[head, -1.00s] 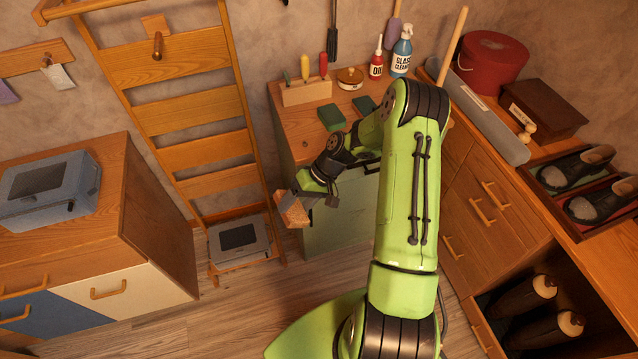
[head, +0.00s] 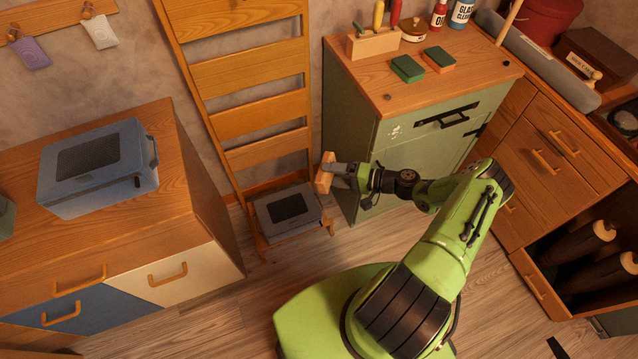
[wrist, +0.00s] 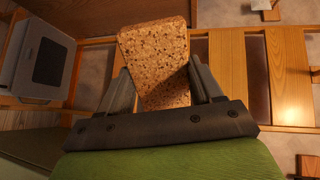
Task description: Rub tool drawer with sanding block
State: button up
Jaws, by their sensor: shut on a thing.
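My gripper (head: 337,173) is shut on the sanding block (head: 324,172), a speckled tan, cork-like block. In the wrist view the block (wrist: 155,60) sits between the two fingers (wrist: 160,85) and sticks out beyond them. In the head view it is held in the air by the left edge of the green cabinet (head: 345,130), in front of the wooden rack. No drawer bears a readable label, so I cannot tell which is the tool drawer. Fronts in view include a cream drawer (head: 190,278) and a blue drawer (head: 85,318) at left, and wooden drawers (head: 550,145) at right.
A blue-grey case (head: 95,165) stands on the left cabinet. A grey case (head: 287,212) sits low at the foot of the wooden rack (head: 245,85). Two sponge-like blocks (head: 408,68) lie on the green cabinet. Bare floor (head: 215,325) lies between the left cabinet and my base.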

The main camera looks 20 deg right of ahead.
jog(key=s+d+m+t+h+b, duration=0.2)
jog(key=d+m+t+h, duration=0.15)
jog(key=d, duration=0.35)
jog(key=s+d+r+m+t+h+b, duration=0.1)
jog(key=d+m+t+h, duration=0.2)
jog(key=d, duration=0.4)
jog(key=s+d+m+t+h+b, duration=0.2)
jog(key=d+m+h, duration=0.25)
jog(key=d, duration=0.35)
jog(key=shift+n+h, duration=0.3)
jog(key=shift+n, duration=0.2)
jog(key=shift+w+a+r+b, duration=0.15)
jog(key=shift+w+b, duration=0.1)
jog(key=shift+w, duration=1.35)
jog(key=shift+w+a+r+b, duration=0.1)
jog(key=shift+w+b, duration=0.15)
jog(key=shift+w, duration=1.3)
jog(key=shift+w+b, duration=0.4)
jog(key=shift+w, duration=0.55)
jog(key=shift+d+f, duration=0.1)
jog(key=d+b, duration=0.2)
jog(key=shift+d+f, duration=0.15)
jog(key=shift+d, duration=0.15)
jog(key=shift+d+b, duration=0.55)
jog(key=shift+s+a+r+p, duration=0.1)
jog(key=shift+a+r+p, duration=0.2)
jog(key=shift+a+p, duration=0.3)
jog(key=shift+a+f, duration=0.1)
jog(key=shift+a, duration=1.25)
